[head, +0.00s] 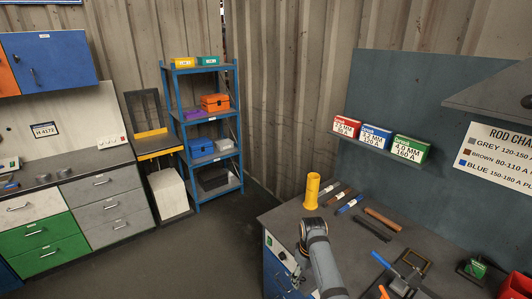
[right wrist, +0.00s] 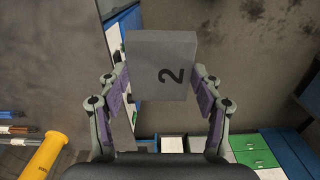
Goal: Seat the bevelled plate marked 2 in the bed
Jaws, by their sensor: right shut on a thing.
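The bevelled plate marked 2 (right wrist: 145,65) is a grey block with a black 2 on its face. In the right wrist view my right gripper (right wrist: 160,84) is shut on it, with a purple-padded finger at each side. The plate is held in the air, above the floor and drawers in that view. In the head view my right arm rises from the bottom, but the plate cannot be made out there. A dark frame-like fixture (head: 412,268) on the bench may be the bed; its details are too small to tell. My left gripper is not in view.
The bench (head: 283,212) carries a yellow cup (head: 312,191), several rods beside it and a blue-handled tool (head: 381,259). Red, blue and green boxes (head: 411,149) stand on a wall shelf. A blue rack (head: 201,128) stands at the back. Open floor lies between bench and drawers.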

